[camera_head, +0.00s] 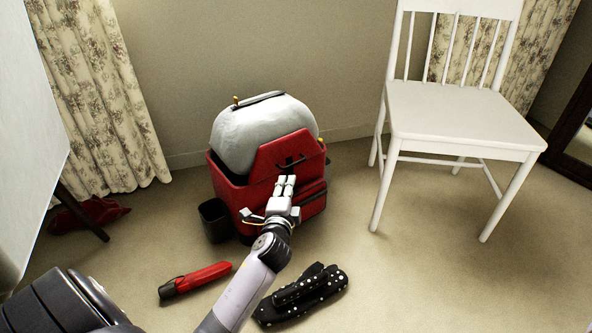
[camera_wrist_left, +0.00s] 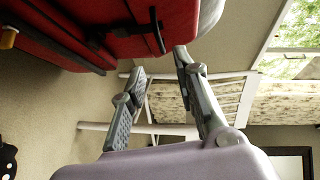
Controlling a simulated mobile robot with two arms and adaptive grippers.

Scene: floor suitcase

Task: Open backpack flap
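The red and grey backpack (camera_head: 228,188) stands upright on the carpet by the wall. Its rounded grey top (camera_head: 250,135) bulges above the red body. A pointed red flap (camera_head: 278,152) with a dark strap lies up against the front of the grey top. My left gripper (camera_head: 285,181) is at the backpack's front, just below the dark strap. In the left wrist view its two fingers (camera_wrist_left: 160,63) are apart with nothing between them; the red backpack fabric (camera_wrist_left: 110,38) and a black strap are just beyond the tips. Contact cannot be told. My right gripper is not in view.
A white chair (camera_head: 440,105) stands right of the backpack. A small black bin (camera_head: 214,220) touches its left side. A red umbrella (camera_head: 195,281) and a black polka-dotted item (camera_head: 318,283) lie on the carpet in front.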

